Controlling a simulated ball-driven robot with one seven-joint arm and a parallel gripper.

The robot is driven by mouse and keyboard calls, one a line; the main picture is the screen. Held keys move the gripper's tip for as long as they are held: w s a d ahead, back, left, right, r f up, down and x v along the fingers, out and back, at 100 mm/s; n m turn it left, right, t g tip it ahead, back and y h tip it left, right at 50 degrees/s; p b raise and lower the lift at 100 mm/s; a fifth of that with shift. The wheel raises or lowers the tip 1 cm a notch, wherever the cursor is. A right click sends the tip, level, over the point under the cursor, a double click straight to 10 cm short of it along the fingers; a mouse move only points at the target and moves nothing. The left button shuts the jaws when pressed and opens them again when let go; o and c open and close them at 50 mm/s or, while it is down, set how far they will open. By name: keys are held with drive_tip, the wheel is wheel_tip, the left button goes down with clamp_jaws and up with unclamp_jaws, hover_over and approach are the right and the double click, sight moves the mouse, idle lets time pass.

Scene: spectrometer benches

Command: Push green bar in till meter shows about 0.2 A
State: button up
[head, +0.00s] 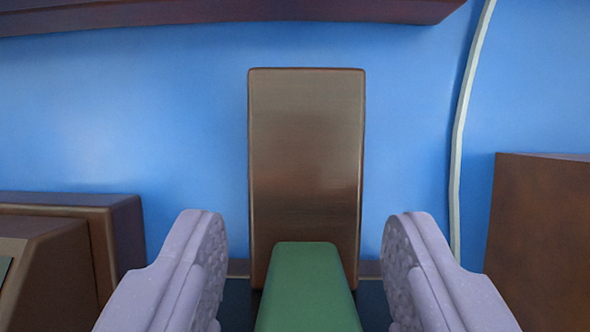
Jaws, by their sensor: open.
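The green bar (307,288) shows at the bottom middle of the head view, its far end in front of an upright brown panel (306,165). My gripper (305,262) is open, with one pale lilac finger on each side of the bar. A gap shows between each finger and the bar, so neither finger appears to touch it. The near part of the bar is cut off by the lower edge of the picture. I see no meter or reading in this view.
A brown sloped box (50,250) stands at the lower left and a brown block (540,240) at the right. A pale cable (462,130) hangs down the blue wall (170,120). A dark ledge (230,13) crosses the top.

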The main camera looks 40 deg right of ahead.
drive_tip(key=shift+s+a+f, duration=0.15)
drive_tip(key=shift+s+f, duration=0.1)
drive_tip(key=shift+f, duration=0.4)
drive_tip(key=shift+c, duration=0.2)
